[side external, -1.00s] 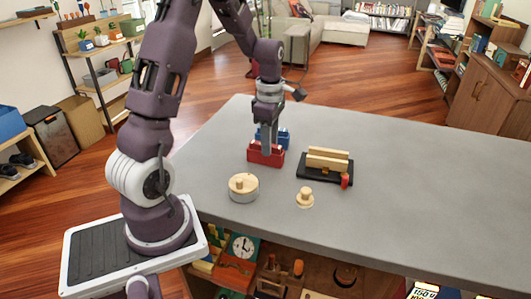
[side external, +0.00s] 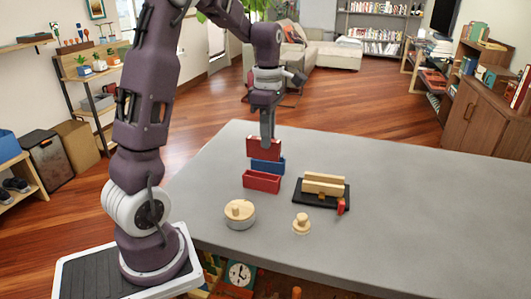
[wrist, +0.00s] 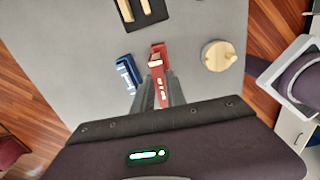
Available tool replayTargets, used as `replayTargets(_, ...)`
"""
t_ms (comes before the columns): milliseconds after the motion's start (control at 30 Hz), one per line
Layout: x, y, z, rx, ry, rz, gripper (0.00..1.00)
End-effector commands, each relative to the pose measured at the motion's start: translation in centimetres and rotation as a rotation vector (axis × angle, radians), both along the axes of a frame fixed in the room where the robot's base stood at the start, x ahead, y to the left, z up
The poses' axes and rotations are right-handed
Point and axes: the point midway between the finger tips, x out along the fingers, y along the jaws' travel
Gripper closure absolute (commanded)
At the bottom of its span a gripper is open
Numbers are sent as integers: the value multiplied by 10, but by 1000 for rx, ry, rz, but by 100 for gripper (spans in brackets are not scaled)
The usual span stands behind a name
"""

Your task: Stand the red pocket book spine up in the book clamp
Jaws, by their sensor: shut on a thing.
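My gripper (side external: 266,138) is shut on the red pocket book (side external: 262,148) and holds it up above the table. In the wrist view the book (wrist: 161,92) is between the fingers, with pale marks on its upward-facing edge. Below it stand an open red holder (side external: 261,182) and a blue one (side external: 268,167), which the held book partly overlaps in the side view. The book clamp (side external: 301,199) lies to the right: a black base with two pale wooden jaws (side external: 323,184), a gap between them, and a red knob (side external: 341,206). Part of the clamp shows at the top of the wrist view (wrist: 143,16).
A round pot with a wooden lid (side external: 239,213) stands near the table's front edge. A small wooden knobbed piece (side external: 301,223) is right of it, in front of the clamp. The grey table (side external: 430,205) is clear to the right.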

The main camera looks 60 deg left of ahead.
Motion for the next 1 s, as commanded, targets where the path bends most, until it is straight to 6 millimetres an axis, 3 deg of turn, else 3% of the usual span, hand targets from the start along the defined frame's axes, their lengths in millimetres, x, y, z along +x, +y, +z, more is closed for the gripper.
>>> replayTargets(167, 51, -25, 5, 0, 0, 20, 100)
replayTargets(300, 97, -60, 3, 1, -1, 46, 100)
replayTargets(400, 119, -83, 1, 1, -1, 60, 100)
replayTargets(567, 132, -99, 0, 1, -1, 72, 100)
replayTargets(867, 132, -100, -1, 0, 0, 73, 100)
replayTargets(1000, 132, -100, -15, -1, 2, 73, 100)
